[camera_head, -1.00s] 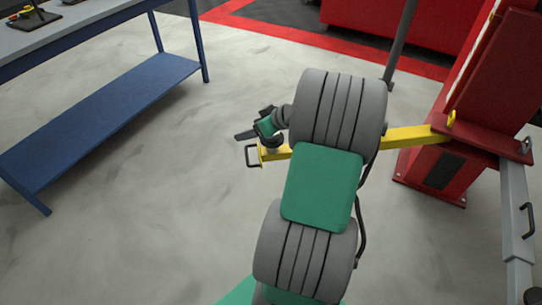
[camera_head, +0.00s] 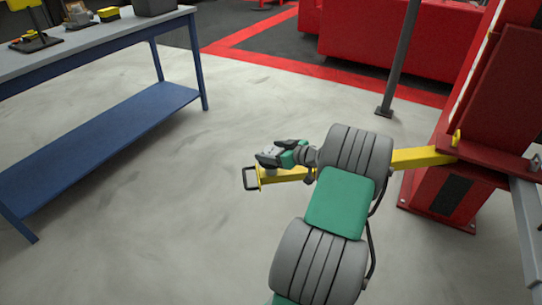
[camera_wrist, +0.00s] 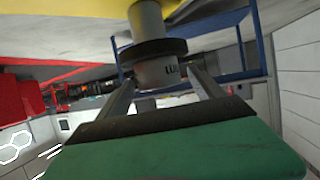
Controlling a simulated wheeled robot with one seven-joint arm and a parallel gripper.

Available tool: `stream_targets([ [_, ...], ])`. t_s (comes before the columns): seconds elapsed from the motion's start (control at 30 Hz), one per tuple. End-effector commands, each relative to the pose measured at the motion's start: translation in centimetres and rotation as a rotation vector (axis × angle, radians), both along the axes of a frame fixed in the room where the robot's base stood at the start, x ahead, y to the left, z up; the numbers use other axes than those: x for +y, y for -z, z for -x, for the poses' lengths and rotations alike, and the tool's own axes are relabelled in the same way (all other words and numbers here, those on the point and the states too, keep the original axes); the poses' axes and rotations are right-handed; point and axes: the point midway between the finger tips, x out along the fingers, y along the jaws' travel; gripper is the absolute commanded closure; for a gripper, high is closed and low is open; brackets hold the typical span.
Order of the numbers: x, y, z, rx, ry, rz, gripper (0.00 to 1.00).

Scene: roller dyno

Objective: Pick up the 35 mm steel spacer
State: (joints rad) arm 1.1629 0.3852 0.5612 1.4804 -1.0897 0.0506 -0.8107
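The grey steel spacer, a short cylinder with dark lettering (camera_wrist: 158,73), shows in the wrist view against a black disc (camera_wrist: 152,51). A grey post (camera_wrist: 147,20) joins the disc to the yellow lift arm (camera_wrist: 70,8). The wrist picture is upside down, so the spacer sits on top of the disc. My gripper (camera_wrist: 160,78) is open, with one finger on either side of the spacer; small gaps seem to show, and contact is unclear. In the head view my gripper (camera_head: 272,155) is at the free end of the yellow arm (camera_head: 425,157), largely covering the spacer.
The yellow arm runs to a red lift column (camera_head: 445,190) at right. A blue workbench with a grey top (camera_head: 100,42) and low shelf (camera_head: 110,138) stands at left. A dark pole (camera_head: 398,60) stands behind. The concrete floor between bench and arm is clear.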

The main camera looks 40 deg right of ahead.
Motion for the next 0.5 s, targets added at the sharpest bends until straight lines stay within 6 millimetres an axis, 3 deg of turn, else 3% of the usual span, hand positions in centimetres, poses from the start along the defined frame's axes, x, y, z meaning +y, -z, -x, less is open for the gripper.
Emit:
stream_targets([
  [0.5,0.04,-0.01,0.02,0.0,-0.001,0.0,0.65],
])
